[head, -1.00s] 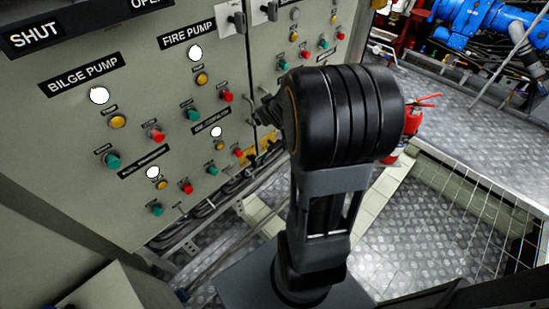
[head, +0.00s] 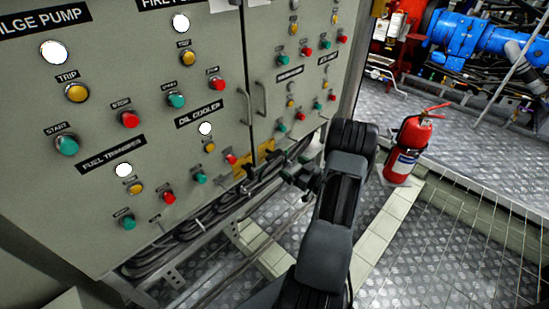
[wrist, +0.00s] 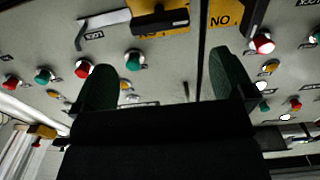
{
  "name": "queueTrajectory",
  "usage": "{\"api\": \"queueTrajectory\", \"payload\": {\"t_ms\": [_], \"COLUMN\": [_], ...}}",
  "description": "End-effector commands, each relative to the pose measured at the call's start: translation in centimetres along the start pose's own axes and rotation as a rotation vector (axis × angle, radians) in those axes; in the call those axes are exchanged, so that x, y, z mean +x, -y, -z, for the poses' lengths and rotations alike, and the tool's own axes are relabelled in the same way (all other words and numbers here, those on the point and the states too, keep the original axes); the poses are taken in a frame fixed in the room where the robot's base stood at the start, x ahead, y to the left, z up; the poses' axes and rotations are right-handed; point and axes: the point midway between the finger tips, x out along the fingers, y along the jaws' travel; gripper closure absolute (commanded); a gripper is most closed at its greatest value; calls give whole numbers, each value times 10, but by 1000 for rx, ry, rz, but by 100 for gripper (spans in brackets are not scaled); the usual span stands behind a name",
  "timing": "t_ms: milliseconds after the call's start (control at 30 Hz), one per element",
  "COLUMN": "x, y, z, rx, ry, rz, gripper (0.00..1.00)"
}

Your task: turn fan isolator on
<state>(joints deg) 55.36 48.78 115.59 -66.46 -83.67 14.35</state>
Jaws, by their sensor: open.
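In the wrist view, a black handle (wrist: 160,20) sits on a yellow plate (wrist: 178,32) at the top, left of the cabinet seam. A second yellow plate (wrist: 222,14), with letters reading NO in this view, is right of the seam, beside another dark handle (wrist: 253,15). I cannot read which one is the fan isolator. In the head view, yellow plates (head: 266,148) show low on the cabinet. My gripper (wrist: 160,82) is open and empty, its dark green fingers apart. In the head view my gripper (head: 300,170) is near the cabinet's lower edge, partly hidden by my arm.
The grey cabinet (head: 110,190) carries several coloured buttons and lamps. Cables (head: 190,235) run below it. A red fire extinguisher (head: 406,150) stands right of my arm. Blue machinery (head: 470,38) is at the back right. Open tread-plate floor (head: 410,255) lies at the lower right.

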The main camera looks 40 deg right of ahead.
Motion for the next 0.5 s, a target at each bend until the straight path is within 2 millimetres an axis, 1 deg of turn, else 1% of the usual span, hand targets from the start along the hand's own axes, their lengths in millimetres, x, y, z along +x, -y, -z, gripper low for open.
{"api": "queueTrajectory", "payload": {"t_ms": [33,200,400,500], "x": [11,45,76,87], "y": [1,1,1,0], "z": [-2,-2,-1,-1], "rx": [-2,-2,-1,-2], "ry": [-2,-1,-1,0], "rz": [4,3,2,1], "gripper": [0,0,0,0]}}
